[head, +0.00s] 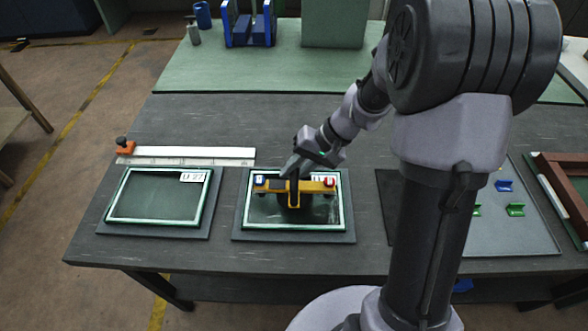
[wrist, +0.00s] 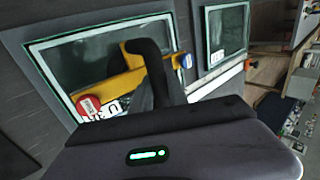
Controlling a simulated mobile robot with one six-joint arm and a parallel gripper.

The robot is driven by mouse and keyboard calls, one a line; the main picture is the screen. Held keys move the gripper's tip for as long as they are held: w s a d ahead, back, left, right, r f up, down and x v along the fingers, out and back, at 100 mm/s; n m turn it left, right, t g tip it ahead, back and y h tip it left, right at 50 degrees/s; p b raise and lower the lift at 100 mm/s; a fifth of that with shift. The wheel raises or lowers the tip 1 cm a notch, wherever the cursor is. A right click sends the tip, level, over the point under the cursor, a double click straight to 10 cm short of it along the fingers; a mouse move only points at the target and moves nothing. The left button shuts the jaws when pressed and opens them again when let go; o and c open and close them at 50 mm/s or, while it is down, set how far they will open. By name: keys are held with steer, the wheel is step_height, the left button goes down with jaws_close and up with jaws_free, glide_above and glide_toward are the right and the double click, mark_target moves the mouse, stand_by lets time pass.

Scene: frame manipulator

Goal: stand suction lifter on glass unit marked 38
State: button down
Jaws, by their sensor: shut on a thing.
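The yellow suction lifter (head: 310,187), with a red cap at one end and a blue-and-white cap at the other, lies level over the middle glass unit (head: 262,213). My gripper (head: 294,188) is shut on the lifter's bar from above. The lifter (wrist: 112,87) and the gripper's dark fingers (wrist: 150,65) also show in the wrist view. The middle unit's label is partly hidden by the lifter, so its full number cannot be read. Whether the lifter touches the glass cannot be told. The left glass unit (head: 150,200) carries a label that seems to end in 27.
A white straightedge (head: 195,156) with an orange clamp (head: 125,147) lies behind the units. Blue (head: 504,186) and green (head: 516,210) blocks lie on a grey panel at right, near a brown frame (head: 562,180). A green bench (head: 240,85) stands behind.

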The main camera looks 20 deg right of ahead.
steer(key=shift+f, duration=0.5)
steer(key=shift+r, duration=0.1)
steer(key=c, duration=1.2)
jaws_free()
steer(key=p+v, duration=0.5)
steer(key=v, duration=1.2)
steer(key=shift+r+p, duration=0.25)
steer(key=shift+p, duration=0.05)
